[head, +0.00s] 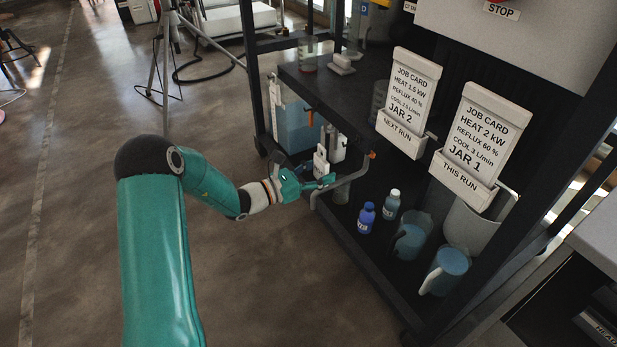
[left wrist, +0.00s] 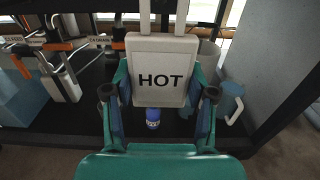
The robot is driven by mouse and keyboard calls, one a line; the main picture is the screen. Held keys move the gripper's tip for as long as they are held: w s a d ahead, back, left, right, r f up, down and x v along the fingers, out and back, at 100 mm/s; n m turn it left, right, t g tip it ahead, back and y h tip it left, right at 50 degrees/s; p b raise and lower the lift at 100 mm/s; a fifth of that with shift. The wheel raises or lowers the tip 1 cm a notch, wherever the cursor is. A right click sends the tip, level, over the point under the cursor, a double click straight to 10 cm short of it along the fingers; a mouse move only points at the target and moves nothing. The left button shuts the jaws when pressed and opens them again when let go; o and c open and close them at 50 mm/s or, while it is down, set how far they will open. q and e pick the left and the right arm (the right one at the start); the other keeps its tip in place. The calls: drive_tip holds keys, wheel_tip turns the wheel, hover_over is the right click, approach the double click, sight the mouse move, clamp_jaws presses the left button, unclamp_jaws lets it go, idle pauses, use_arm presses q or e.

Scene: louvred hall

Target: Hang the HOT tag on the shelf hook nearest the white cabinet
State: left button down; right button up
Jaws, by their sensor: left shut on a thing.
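My left gripper (head: 318,182) is beside the shelf's front edge in the head view. In the left wrist view its two fingers (left wrist: 160,96) are closed on the sides of the HOT tag (left wrist: 162,72), a pale plate with black letters facing the camera. Two pale strips rise from the tag's top and leave the picture, so their upper end is hidden. Hooks with orange tips (head: 372,155) project from the shelf in the head view, and others (left wrist: 55,45) show left of the tag in the wrist view. My right gripper is not in view.
The dark shelf (head: 375,240) carries a blue bottle (head: 366,218), a grey-blue bottle (head: 391,205) and blue jugs (head: 411,240). Two job cards (head: 470,140) stand above. A pale cabinet-like surface (head: 597,200) is at the right edge. Open floor (head: 260,280) lies left.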

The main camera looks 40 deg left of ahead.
use_arm(q)
drive_tip(key=shift+x, duration=1.7)
drive_tip(key=shift+r, duration=0.1)
drive_tip(key=shift+s+a, duration=0.1)
drive_tip(key=shift+s, duration=0.1)
drive_tip(key=shift+w, duration=0.15)
drive_tip(key=shift+b+x, duration=0.55)
drive_tip(key=shift+x, duration=2.1)
drive_tip(key=shift+f+b, duration=0.65)
drive_tip(key=shift+f, duration=0.1)
drive_tip(key=shift+c, duration=1.4)
unclamp_jaws()
